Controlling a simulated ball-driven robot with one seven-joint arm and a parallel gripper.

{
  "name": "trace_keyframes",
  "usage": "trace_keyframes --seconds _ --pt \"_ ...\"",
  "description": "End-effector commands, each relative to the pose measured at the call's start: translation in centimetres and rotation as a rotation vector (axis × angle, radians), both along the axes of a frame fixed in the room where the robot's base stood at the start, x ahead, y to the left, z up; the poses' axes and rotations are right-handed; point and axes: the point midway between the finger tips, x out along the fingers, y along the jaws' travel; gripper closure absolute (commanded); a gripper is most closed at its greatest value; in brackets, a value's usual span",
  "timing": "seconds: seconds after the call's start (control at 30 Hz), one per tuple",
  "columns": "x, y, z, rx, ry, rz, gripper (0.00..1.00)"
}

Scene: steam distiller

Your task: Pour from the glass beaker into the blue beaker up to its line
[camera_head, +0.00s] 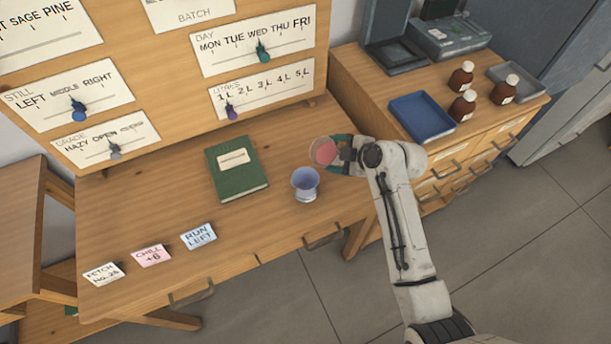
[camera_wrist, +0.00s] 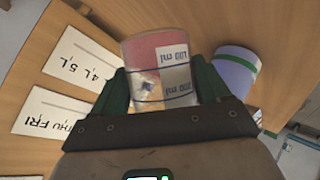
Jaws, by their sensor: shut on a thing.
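The glass beaker (camera_head: 324,152) holds pink-red liquid. My gripper (camera_head: 345,150) is shut on it, at the right end of the desk. In the wrist view the glass beaker (camera_wrist: 158,68), with a "100 ml" label and dark lines, sits between the green fingers of my gripper (camera_wrist: 162,88). The blue beaker (camera_head: 305,183) stands upright on the desk just left of and in front of the glass beaker, the two apart. In the wrist view the blue beaker (camera_wrist: 236,70) is to the right, with a green band around it. Its inside level cannot be told.
A green book (camera_head: 236,168) lies left of the blue beaker. A slider board (camera_head: 180,70) rises behind. A blue tray (camera_head: 422,117) and brown bottles (camera_head: 461,76) are on the right cabinet.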

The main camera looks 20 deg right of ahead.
Motion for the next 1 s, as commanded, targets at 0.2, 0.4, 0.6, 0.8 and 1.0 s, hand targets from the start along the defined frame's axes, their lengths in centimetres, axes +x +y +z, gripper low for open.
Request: trace_keyframes --seconds 0.2,0.4,0.6,0.8,1.0 --pt "0.04 0.05 0.2 -0.014 -0.007 0.0 0.66" --pt "0.02 0.06 0.28 -0.025 -0.01 0.0 0.66" --pt "0.0 0.1 0.35 -0.036 -0.014 0.0 0.66" --pt "-0.02 0.11 0.45 -0.047 -0.018 0.0 0.66" --pt "-0.03 0.12 0.54 -0.06 -0.022 0.0 0.66"
